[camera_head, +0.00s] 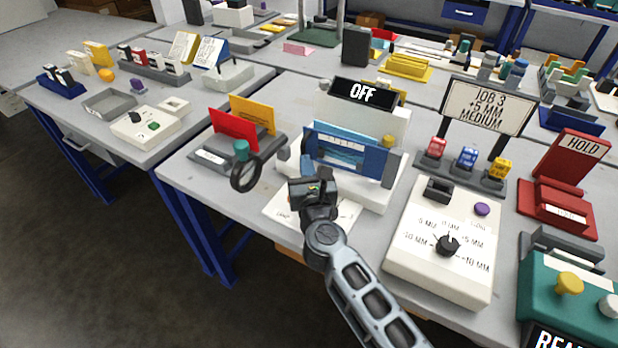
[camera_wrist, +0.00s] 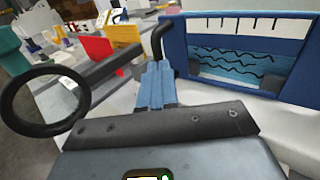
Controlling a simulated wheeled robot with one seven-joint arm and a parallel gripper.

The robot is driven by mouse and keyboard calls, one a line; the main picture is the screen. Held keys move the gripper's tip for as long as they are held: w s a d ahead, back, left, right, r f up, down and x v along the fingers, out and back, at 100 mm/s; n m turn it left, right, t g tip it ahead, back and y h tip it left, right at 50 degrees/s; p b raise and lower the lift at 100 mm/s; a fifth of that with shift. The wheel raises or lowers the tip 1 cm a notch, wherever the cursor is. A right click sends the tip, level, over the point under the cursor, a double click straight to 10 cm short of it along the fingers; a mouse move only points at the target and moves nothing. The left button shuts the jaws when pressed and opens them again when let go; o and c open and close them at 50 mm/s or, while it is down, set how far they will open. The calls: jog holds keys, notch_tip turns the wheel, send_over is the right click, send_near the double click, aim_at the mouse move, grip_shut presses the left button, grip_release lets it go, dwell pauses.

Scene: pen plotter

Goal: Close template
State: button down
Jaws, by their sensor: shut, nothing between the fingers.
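The template (camera_head: 350,152) is a blue frame standing tilted up at the front of the white plotter (camera_head: 376,115), under an "OFF" sign (camera_head: 362,92). In the wrist view the template (camera_wrist: 236,84) fills the upper right, with dark wavy lines on light blue behind its opening. My gripper (camera_head: 306,166) is shut and empty at the template's left side. In the wrist view its blue fingers (camera_wrist: 157,76) are together, just below a curved black piece (camera_wrist: 159,38) beside the frame's left edge. I cannot tell whether they touch it.
A black ring (camera_head: 246,171) stands left of my gripper, near red (camera_head: 233,128) and yellow (camera_head: 253,113) cards. A white dial box (camera_head: 440,262) and a rack with red, blue and yellow blocks (camera_head: 461,176) stand to the right. The table's front edge is close.

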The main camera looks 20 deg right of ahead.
jog(key=shift+w+d, duration=0.1)
jog(key=shift+w, duration=0.3)
jog(key=shift+w+d, duration=0.6)
jog(key=shift+w, duration=0.3)
jog(key=shift+s, duration=0.1)
